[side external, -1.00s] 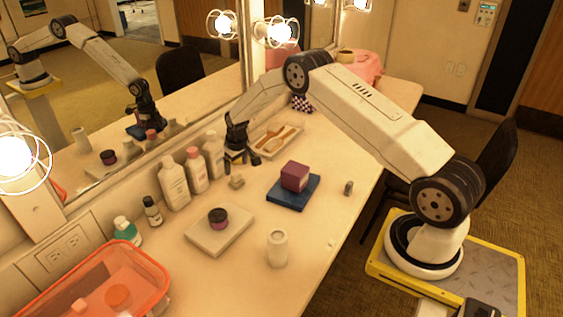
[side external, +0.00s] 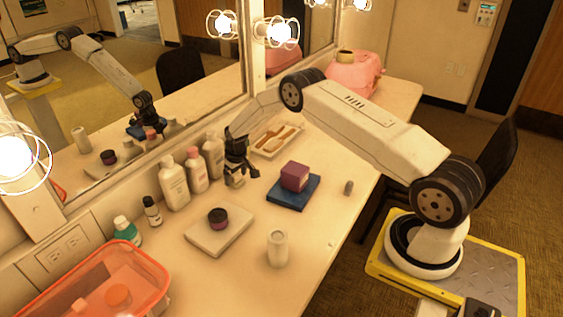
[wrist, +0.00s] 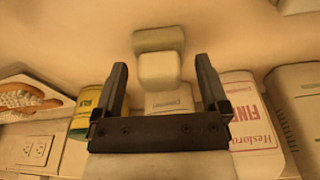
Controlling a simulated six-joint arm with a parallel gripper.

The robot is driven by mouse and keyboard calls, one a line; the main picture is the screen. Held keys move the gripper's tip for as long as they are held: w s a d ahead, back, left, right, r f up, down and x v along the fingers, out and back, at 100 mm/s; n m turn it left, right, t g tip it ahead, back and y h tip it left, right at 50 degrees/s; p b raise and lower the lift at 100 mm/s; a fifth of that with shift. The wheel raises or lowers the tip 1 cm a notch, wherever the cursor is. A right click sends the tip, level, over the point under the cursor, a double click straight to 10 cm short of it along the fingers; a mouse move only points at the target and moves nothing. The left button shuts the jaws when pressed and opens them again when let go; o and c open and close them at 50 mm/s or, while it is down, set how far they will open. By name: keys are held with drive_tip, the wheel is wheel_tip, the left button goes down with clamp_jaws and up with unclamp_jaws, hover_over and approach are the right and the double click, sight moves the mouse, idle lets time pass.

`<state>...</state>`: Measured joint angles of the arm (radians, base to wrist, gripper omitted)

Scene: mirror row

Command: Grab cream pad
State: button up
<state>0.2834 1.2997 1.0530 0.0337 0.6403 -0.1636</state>
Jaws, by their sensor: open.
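A small cream block (wrist: 160,70), which looks like the cream pad, shows in the wrist view between my two fingers. A duller cream piece (wrist: 158,40) shows just beyond it; I cannot tell whether the two are joined. My gripper (wrist: 162,75) is open, with one finger on each side of the block and no clear contact. In the side view my gripper (side external: 243,168) is low over the counter beside the bottles, and the block (side external: 234,182) is partly hidden under it.
A pale slab (side external: 200,240) bears a dark jar (side external: 218,217). A blue pad (side external: 285,197) bears a purple box (side external: 295,176). A tray with brushes (side external: 262,151) lies behind my gripper. A white cup (side external: 277,248) stands in front.

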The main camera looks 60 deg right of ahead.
clamp_jaws()
drive_tip(key=shift+r, duration=0.2)
drive_tip(key=shift+r, duration=0.95)
drive_tip(key=s+a+r, duration=0.3)
drive_tip(key=s+r, duration=0.7)
drive_tip(key=s, duration=0.3)
drive_tip(key=shift+s+r, duration=0.3)
drive_tip(key=shift+r, duration=0.05)
drive_tip(key=shift+a, duration=0.1)
